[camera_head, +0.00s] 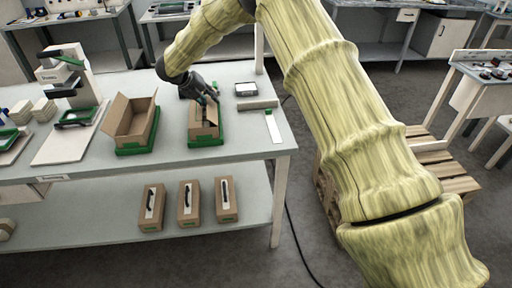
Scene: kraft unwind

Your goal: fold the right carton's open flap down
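The right carton (205,132), small and brown, sits in a green base on the workbench. My gripper (209,101), dark grey, points down at the top of this carton and hides part of it. I cannot make out whether its fingers touch the carton or a flap, or how far apart they are. Brown board shows around the fingertips, but the flap's exact angle is unclear. The left carton (131,122) stands to its left on another green base, with its top open and flaps spread.
A grey bar (257,104), a dark-faced device (246,89) and a white strip with a green end (273,127) lie right of the right carton. A press-like machine (68,80) stands at left. Several closed cartons (189,203) stand on the lower shelf (110,221).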

